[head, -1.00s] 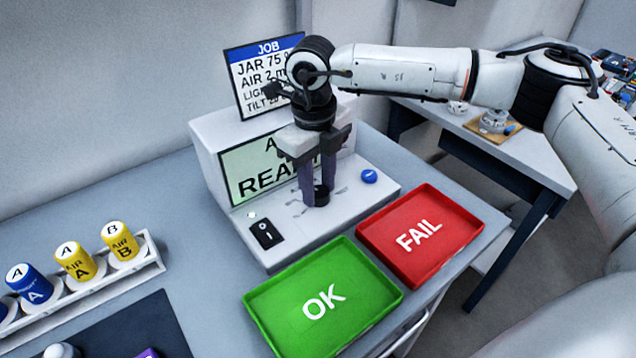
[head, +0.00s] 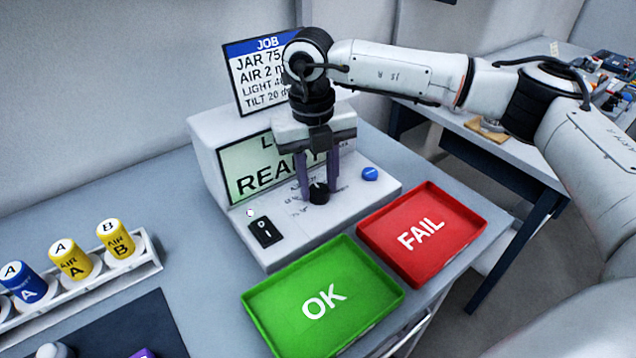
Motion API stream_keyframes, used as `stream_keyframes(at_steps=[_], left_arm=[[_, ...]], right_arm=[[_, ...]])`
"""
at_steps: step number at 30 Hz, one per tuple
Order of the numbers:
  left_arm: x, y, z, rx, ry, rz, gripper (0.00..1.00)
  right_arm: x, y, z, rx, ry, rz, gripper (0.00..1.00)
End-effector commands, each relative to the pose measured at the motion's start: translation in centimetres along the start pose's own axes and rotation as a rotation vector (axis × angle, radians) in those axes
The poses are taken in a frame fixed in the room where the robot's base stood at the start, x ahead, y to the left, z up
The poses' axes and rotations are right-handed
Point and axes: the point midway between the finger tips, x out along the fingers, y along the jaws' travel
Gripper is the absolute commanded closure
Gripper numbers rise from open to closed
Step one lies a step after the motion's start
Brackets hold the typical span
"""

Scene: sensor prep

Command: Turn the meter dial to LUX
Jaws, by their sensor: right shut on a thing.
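The white meter (head: 284,232) stands on the grey table. Its black dial (head: 319,193) is on the sloping front panel, with a light pointer mark on its top. My right gripper (head: 319,190) comes down from above with its two purple fingers on either side of the dial, shut on it. The meter's screen (head: 240,175) shows READY, with an upper line starting with "L"; the rest is hidden behind the gripper. My left gripper is not in view.
A black rocker switch (head: 265,232) and a blue button (head: 370,174) flank the dial. A green OK tray (head: 258,308) and a red FAIL tray (head: 470,213) lie in front. A rack (head: 152,266) of blue and yellow jars is at left. A JOB card (head: 262,75) stands behind.

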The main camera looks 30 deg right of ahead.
Motion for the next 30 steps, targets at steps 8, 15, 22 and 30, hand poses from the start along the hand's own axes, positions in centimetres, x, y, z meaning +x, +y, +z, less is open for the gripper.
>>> stream_keyframes(at_steps=[8,15,22,30], left_arm=[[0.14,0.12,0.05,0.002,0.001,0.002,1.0],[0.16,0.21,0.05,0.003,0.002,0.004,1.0],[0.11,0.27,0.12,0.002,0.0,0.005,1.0],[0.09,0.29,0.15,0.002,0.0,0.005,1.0]], right_arm=[[-0.11,-0.09,0.16,0.156,0.004,-0.001,0.91],[-0.15,-0.11,0.15,0.216,0.008,-0.001,0.91],[-0.17,-0.12,0.16,0.226,0.008,-0.001,0.91],[-0.19,-0.12,0.18,0.225,0.007,-0.001,0.6]])
